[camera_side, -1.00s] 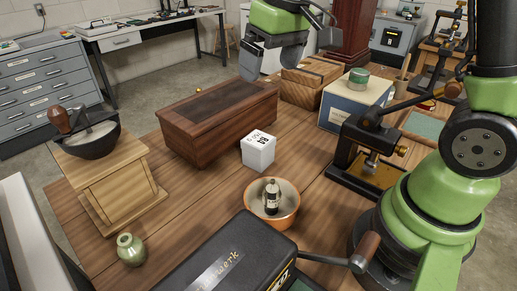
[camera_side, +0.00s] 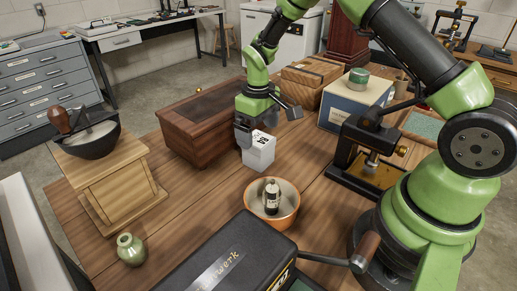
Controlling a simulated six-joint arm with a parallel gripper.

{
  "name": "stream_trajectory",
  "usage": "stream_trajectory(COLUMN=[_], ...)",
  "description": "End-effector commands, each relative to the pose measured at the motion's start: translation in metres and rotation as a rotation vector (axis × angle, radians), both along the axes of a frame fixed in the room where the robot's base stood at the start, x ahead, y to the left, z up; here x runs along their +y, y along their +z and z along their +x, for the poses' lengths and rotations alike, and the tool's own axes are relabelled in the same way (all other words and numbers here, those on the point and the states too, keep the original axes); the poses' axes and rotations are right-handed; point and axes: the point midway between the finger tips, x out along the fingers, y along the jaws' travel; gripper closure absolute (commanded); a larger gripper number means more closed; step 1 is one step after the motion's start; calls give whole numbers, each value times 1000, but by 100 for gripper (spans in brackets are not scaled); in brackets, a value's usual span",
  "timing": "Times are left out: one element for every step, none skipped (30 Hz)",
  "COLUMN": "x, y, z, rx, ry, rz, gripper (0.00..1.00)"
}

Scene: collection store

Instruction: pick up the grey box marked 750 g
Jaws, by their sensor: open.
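A small light grey, nearly white box (camera_side: 259,155) with black marking stands on the wooden table between the brown chest and the orange bowl. The marking is too small to read for certain. My gripper (camera_side: 262,127) is at the box's upper left, pointing down, with one finger in front of its left edge and the other beyond its top right. The jaws are apart. Part of the box's top left is hidden behind the gripper. I cannot tell whether the fingers touch it.
An orange bowl (camera_side: 287,213) holding a small dark bottle (camera_side: 271,195) stands just in front of the box. The brown wooden chest (camera_side: 203,152) is close behind and left. A black press (camera_side: 362,160) stands to the right. Bare table lies between box and press.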

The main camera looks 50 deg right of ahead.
Motion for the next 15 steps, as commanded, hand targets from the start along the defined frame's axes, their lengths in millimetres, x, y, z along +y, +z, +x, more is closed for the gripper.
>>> stream_trajectory(x=[0, -1, -1, -1, 0, -1, -1, -1, -1, -1, -1, -1, -1, -1, -1], y=[-10, -15, -21, -25, -28, -31, -32, -34, -34, -34, -34, -34, -34, -34, -34], z=[-1, -2, -1, -1, -1, -1, -1, -1, -1, -1, -1, 0, 0, 0, 0], rx=[5, 6, 4, 5, 4, 2, 2, 2, 1, 1, 0, 0, 0, 0, 0], ry=[-1, -1, -1, -1, -1, -1, -1, -1, -1, -2, -2, -1, -1, -1, -1], rz=[1, 1, 0, 1, 1, 0, 0, 1, 0, 0, 0, 0, 0, 0, 0], gripper=[4, 4, 4, 4, 4, 4, 4, 4, 4, 4, 4, 4, 4, 4, 9])
